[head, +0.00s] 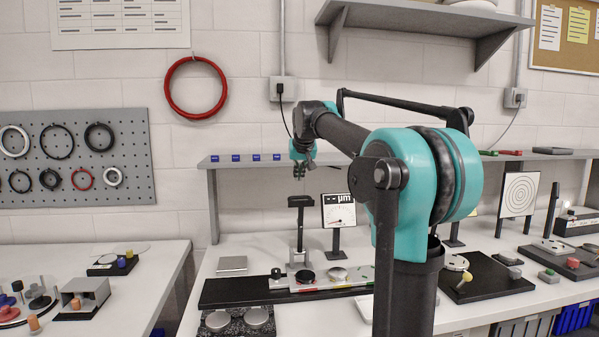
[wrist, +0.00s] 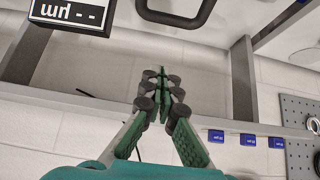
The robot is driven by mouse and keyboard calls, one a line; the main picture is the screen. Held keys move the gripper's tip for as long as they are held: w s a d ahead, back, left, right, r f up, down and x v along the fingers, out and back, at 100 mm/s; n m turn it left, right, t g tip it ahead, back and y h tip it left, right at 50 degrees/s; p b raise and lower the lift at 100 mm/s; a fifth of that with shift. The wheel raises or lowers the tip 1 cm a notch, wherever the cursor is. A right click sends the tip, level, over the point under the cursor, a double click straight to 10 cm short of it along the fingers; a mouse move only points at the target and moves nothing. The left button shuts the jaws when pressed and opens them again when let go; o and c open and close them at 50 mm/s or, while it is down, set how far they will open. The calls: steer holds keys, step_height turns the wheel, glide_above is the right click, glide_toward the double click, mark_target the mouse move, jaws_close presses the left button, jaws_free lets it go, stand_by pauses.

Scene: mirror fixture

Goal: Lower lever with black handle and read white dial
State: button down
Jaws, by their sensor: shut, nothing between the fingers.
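The lever's black handle (head: 301,201) is a dark bar at the top of an upright post on the bench, raised above the base. In the wrist view a black loop-shaped handle (wrist: 205,8) shows at the top edge, partly cut off.
A grey shelf (head: 370,158) runs along the wall behind the dial. A black plate with small parts (head: 490,278) is at right. My own arm hides part of the bench's middle.

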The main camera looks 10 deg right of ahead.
steer(key=shift+s+f, duration=0.15)
steer(key=shift+f, duration=2.6)
steer(key=shift+s, duration=0.1)
